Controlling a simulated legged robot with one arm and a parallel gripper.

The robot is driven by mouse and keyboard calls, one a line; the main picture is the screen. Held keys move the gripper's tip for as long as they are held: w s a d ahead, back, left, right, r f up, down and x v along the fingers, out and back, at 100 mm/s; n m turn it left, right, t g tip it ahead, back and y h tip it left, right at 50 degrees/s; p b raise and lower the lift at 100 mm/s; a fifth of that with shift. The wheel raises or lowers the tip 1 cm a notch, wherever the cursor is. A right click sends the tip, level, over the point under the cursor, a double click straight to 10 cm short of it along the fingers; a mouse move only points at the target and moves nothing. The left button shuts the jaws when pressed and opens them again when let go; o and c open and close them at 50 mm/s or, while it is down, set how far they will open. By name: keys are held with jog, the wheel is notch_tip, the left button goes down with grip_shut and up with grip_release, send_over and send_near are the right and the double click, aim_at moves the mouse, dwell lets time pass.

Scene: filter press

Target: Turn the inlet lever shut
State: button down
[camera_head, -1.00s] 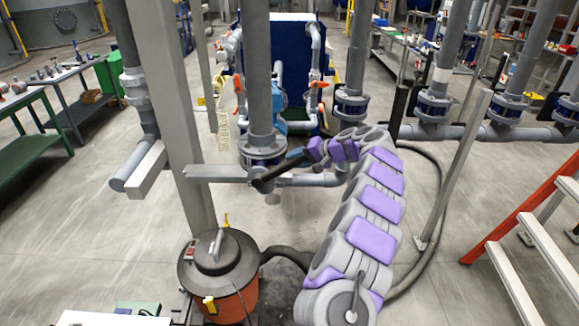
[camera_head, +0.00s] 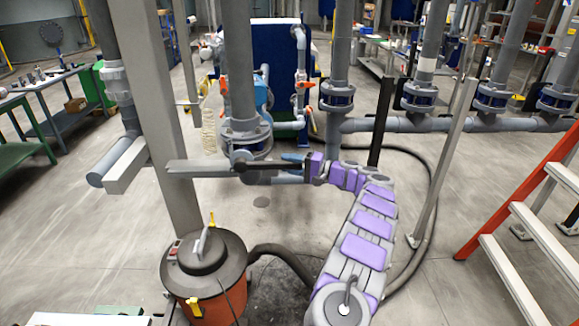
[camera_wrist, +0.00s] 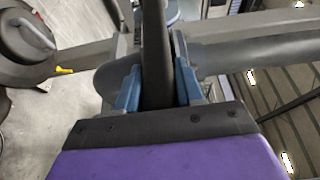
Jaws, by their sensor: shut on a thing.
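The inlet lever is a dark bar (camera_head: 264,167) in front of the grey vertical pipe's lower flange. In the head view it lies nearly level, its left end near the grey beam. My gripper (camera_head: 293,162) is at its right part, with blue fingers closed around it. In the wrist view the lever (camera_wrist: 155,55) runs up between the two blue fingers of my gripper (camera_wrist: 158,88), one on each side. The lever's pivot is hard to make out.
A grey upright post (camera_head: 165,110) with a side beam (camera_head: 200,168) stands left of the lever. An orange vacuum drum (camera_head: 208,280) is at lower left. Orange steps (camera_head: 530,190) stand at right. A dark hose (camera_head: 425,220) lies on the floor right of my arm.

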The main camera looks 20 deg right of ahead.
jog(key=shift+f, duration=0.35)
jog(key=c, duration=0.8)
grip_release()
jog(key=shift+d, duration=0.1)
jog(key=shift+r, duration=0.1)
jog(key=shift+s+d, duration=0.3)
jog(key=shift+d, duration=0.1)
jog(key=p+v, duration=0.2)
jog(key=v, duration=1.4)
jog(key=shift+s+d+p, duration=0.15)
jog(key=shift+d+p, duration=0.05)
jog(key=shift+p, duration=0.15)
jog(key=shift+f, duration=0.25)
